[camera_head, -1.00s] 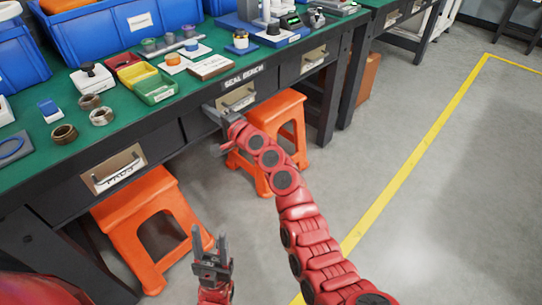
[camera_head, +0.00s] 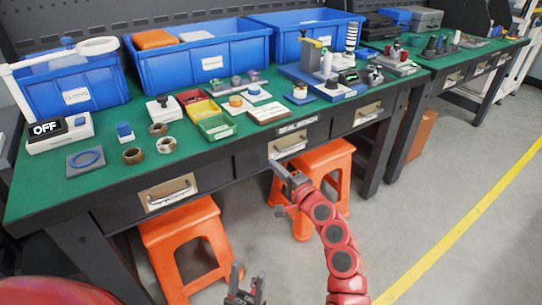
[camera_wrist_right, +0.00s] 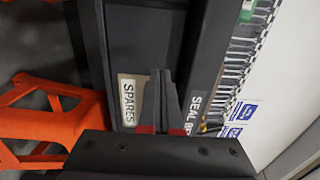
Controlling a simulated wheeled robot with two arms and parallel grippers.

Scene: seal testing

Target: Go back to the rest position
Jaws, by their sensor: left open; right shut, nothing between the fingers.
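My right gripper (camera_head: 277,167) is in front of the bench, just below and left of the middle drawer's handle (camera_head: 289,151). It holds nothing. In the right wrist view its two fingers (camera_wrist_right: 160,75) are together in front of the dark drawer front, beside the SPARES label (camera_wrist_right: 128,102). I cannot tell whether the fingertips touch the drawer. My left gripper (camera_head: 246,276) is low at the bottom edge of the head view, with its fingers apart and empty, clear of the bench. The middle drawer looks closed.
The green-topped bench (camera_head: 105,188) carries blue bins (camera_head: 205,65), small trays and test devices. Orange stools stand under it, one at left (camera_head: 185,240) and one behind my right arm (camera_head: 325,165). Open grey floor (camera_head: 440,190) with a yellow line lies to the right.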

